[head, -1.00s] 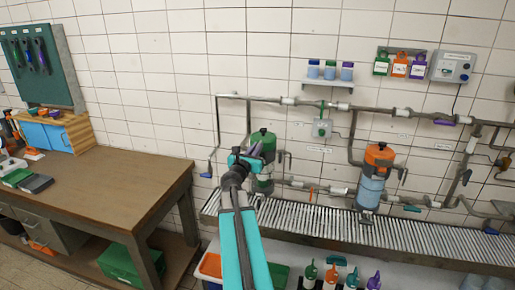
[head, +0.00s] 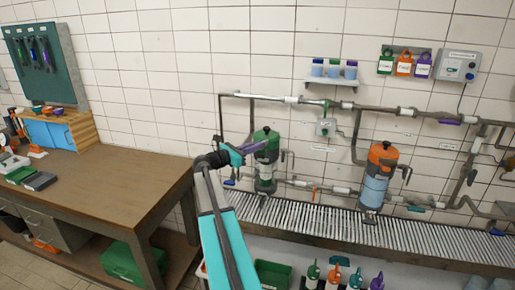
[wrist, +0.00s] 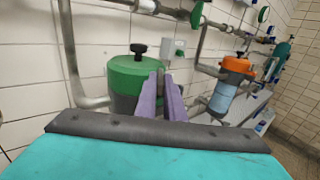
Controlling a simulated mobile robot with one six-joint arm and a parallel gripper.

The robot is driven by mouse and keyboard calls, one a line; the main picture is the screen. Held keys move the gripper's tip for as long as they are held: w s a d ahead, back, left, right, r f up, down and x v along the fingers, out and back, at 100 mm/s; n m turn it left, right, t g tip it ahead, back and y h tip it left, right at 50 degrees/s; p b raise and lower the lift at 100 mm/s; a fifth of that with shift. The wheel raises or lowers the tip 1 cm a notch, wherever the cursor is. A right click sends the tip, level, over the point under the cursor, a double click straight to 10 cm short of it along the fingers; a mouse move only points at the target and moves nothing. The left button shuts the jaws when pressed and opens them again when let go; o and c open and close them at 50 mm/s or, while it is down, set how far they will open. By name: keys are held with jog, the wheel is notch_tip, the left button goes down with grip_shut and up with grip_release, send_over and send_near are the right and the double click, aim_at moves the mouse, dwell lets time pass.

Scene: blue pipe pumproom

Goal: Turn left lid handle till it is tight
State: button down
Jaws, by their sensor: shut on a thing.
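The left housing, a dark and clear canister, has a green lid (head: 266,135) with a black knob on top. It stands against the pipework, and the lid also shows in the wrist view (wrist: 128,72). My gripper (head: 260,146) comes in from the left, its purple fingers pointing right at the lid's side. In the wrist view my gripper (wrist: 164,80) has its fingers close together against the lid's right edge, shut on the left lid handle. The fingers hide the handle, so its angle and the lid's tightness cannot be seen.
A second housing with an orange lid (head: 383,151) stands to the right. Grey pipes (head: 240,97) run above and beside both housings. A slatted grate (head: 320,225) lies below. A wooden workbench (head: 110,190) is at the left. Bottles stand on a wall shelf (head: 331,82).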

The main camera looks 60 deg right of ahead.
jog(key=shift+w+d+m+g+y, duration=0.25)
jog(key=shift+m+g+y, duration=0.9)
jog(key=shift+g, duration=0.35)
jog(key=shift+w+d+m+g+y, duration=0.15)
jog(key=shift+w+m+g+y, duration=0.15)
jog(key=shift+m+g+y, duration=1.05)
jog(key=shift+w+d+m+g+y, duration=0.25)
jog(key=shift+m+g+y, duration=0.7)
jog(key=shift+g, duration=0.7)
jog(key=shift+m+y, duration=0.25)
jog(key=shift+m, duration=0.2)
jog(key=c, duration=2.2)
grip_release()
jog(key=shift+o, duration=0.2)
jog(key=shift+a, duration=0.15)
